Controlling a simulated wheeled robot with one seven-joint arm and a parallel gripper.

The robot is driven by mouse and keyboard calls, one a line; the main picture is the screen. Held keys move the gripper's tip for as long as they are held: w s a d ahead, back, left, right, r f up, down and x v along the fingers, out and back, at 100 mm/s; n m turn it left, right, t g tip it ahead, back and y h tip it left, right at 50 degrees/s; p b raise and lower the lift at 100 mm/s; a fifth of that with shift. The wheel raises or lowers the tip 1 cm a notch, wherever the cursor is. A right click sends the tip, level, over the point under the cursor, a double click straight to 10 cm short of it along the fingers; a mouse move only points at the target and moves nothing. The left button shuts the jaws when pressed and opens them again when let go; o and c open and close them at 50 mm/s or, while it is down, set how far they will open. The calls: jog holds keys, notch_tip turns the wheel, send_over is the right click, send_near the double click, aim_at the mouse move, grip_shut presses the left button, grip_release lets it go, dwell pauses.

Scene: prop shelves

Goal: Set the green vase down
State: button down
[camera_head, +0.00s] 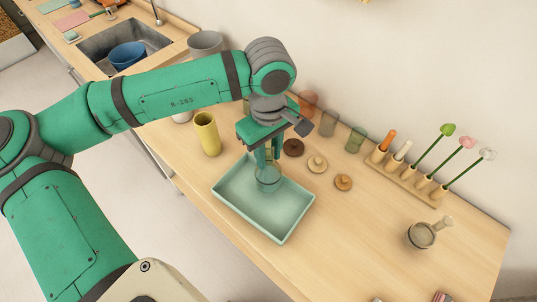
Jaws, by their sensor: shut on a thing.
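The green vase (268,181) is a small see-through, bluish-green vessel. It is over the left part of a pale green tray (282,238). My gripper (269,158) points down from above and is shut on the vase's upper part, with its fingers partly covering it. The vase looks upright. I cannot tell whether its base touches the tray floor.
A yellow vase (207,134) stands left of the tray. Round lids (317,164) and glass jars (355,140) are behind it. A wooden rack (408,182) with flowers and a mortar (421,236) are at right. The tray's right part is bare.

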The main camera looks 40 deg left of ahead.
jog(key=shift+f, duration=0.55)
jog(key=c, duration=1.4)
grip_release()
notch_tip(320, 180, up, 12)
jog(key=shift+r, duration=0.15)
